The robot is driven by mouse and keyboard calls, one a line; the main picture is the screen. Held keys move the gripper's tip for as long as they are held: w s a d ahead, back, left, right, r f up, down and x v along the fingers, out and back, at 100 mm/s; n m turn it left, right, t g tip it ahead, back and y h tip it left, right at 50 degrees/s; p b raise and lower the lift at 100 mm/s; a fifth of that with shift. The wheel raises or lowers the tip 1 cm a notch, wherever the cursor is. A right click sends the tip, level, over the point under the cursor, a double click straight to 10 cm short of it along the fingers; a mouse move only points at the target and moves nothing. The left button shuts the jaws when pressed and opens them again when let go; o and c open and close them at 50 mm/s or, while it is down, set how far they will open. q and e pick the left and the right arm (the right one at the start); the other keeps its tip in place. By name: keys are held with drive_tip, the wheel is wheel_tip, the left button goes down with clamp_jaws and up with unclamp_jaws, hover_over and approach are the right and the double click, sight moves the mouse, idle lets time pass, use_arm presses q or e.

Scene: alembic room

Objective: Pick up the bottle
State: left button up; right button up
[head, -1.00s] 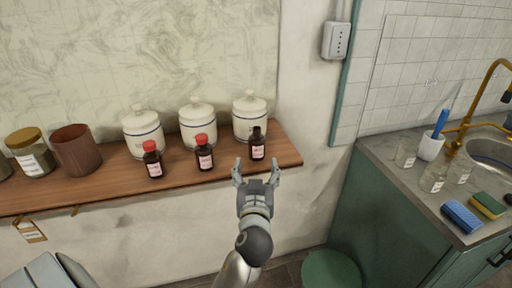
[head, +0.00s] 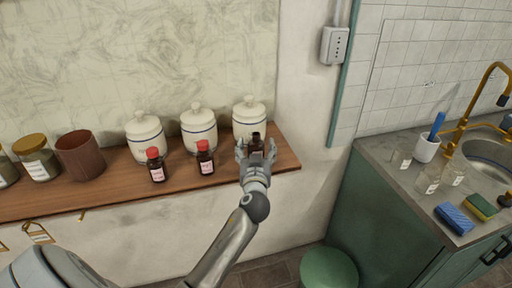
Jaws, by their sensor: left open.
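Three small dark brown bottles with pale labels stand upright on the wooden shelf (head: 110,193). Two have red caps: the left bottle (head: 156,166) and the middle bottle (head: 205,158). The right bottle (head: 256,142) has a dark top. My left gripper (head: 256,151) is open at the right bottle, with one finger on each side of it. The gripper hides the bottle's lower part, so I cannot tell whether the fingers touch it. My right gripper does not show.
Three white lidded jars (head: 198,128) stand behind the bottles. A brown cup (head: 80,156) and a glass jar (head: 36,158) stand further left. A counter (head: 394,165) with glasses and sponges is at the right, a green stool (head: 328,270) below.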

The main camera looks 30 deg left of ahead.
use_arm(q)
drive_tip(key=c, duration=1.1)
drive_tip(key=shift+c, duration=0.6)
drive_tip(key=shift+r, duration=0.1)
